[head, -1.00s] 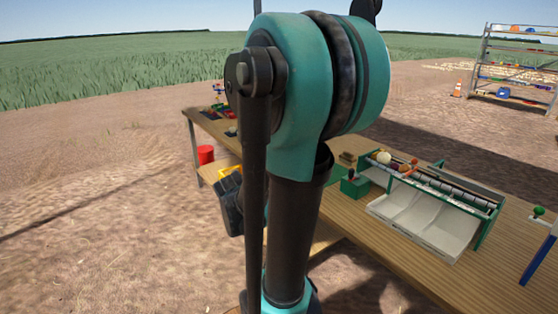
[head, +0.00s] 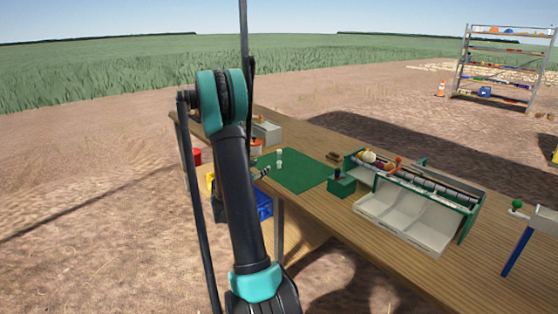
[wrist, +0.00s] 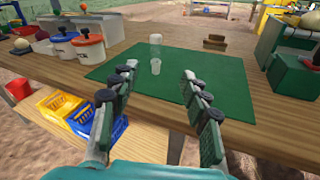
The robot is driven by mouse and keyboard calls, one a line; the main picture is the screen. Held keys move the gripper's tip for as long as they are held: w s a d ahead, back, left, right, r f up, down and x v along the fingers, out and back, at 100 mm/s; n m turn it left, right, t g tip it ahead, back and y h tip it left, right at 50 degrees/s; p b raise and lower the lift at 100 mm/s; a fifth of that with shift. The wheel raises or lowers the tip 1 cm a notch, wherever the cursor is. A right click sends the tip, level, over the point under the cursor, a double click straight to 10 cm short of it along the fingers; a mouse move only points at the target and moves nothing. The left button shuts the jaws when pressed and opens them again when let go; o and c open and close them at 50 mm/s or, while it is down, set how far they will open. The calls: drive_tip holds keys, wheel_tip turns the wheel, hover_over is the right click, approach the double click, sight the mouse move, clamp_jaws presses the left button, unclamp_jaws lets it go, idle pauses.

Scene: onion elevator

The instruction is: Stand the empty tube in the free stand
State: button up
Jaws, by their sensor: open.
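My gripper (wrist: 159,73) is open and empty in the wrist view, its two fingers spread above the near edge of a green mat. Between and beyond the fingertips, a small pale translucent cup-like piece (wrist: 155,67) stands on the mat. Just behind it stands a taller clear piece with a whitish top (wrist: 155,42). Both are apart from the fingers. I cannot tell for sure which is the empty tube or the free stand. In the head view they show as small white shapes (head: 279,160) on the mat, beyond my arm.
The green mat (wrist: 210,83) lies on the wooden table (wrist: 135,36). Lidded pots (wrist: 88,46) stand left, a brown block (wrist: 214,43) behind, a green box (wrist: 292,76) right. Yellow (wrist: 58,103) and blue crates sit below the table's front edge. A sorting machine (head: 410,215) stands further right.

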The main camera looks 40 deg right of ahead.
sight(278, 152)
drive_tip(key=w+d, duration=0.3)
drive_tip(key=d, duration=0.2)
drive_tip(key=w+d+n, duration=0.1)
drive_tip(key=w+d, duration=0.2)
drive_tip(key=d, duration=0.3)
drive_tip(key=w+d+n+h, duration=0.1)
drive_tip(key=w+d, duration=0.2)
drive_tip(key=d, duration=0.3)
drive_tip(key=shift+w+f+t, duration=0.25)
drive_tip(key=shift+w+t, duration=0.05)
drive_tip(key=shift+w, duration=0.05)
clamp_jaws()
